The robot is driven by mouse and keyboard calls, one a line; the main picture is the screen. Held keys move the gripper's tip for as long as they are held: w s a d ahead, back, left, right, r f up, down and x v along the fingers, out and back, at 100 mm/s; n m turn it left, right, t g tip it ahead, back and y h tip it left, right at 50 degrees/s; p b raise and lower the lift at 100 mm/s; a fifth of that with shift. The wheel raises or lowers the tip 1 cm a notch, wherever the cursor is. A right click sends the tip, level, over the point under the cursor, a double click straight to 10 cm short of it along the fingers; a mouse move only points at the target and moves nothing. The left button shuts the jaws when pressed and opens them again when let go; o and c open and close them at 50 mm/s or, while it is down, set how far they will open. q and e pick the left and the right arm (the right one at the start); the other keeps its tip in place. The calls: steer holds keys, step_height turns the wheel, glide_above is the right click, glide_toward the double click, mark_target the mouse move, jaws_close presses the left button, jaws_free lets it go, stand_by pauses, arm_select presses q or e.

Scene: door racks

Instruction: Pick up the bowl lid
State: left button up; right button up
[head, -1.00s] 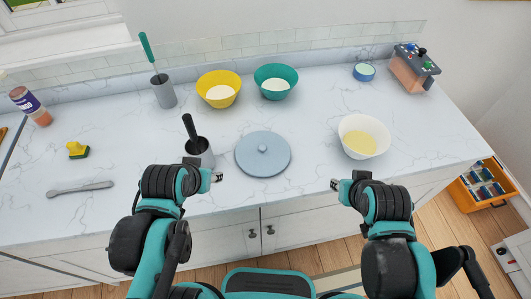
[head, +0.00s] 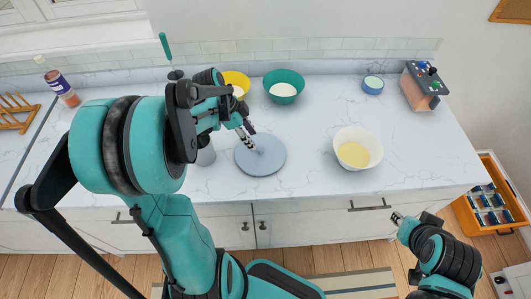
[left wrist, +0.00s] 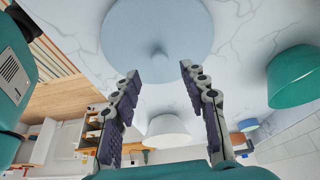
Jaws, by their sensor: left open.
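The bowl lid (head: 262,162) is a round grey-blue disc with a small knob, lying flat on the marble counter. My left gripper (head: 248,138) is over the far-left part of the lid, and its fingers hide some of it near the knob. In the left wrist view the lid (left wrist: 150,25) is at the top, its knob (left wrist: 160,52) between and beyond the two spread fingertips. The left gripper (left wrist: 160,78) is open and empty. My right gripper (head: 397,218) is low in front of the counter, too small to tell open or shut.
A white bowl (head: 358,149) stands right of the lid. A green bowl (head: 284,84) and a yellow bowl (head: 236,80) stand behind, the yellow one partly hidden.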

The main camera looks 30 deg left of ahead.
mark_target(260, 148)
arm_select(q)
steer(key=b+x, duration=0.2)
steer(key=x, duration=0.4)
steer(key=shift+f, duration=0.2)
jaws_close()
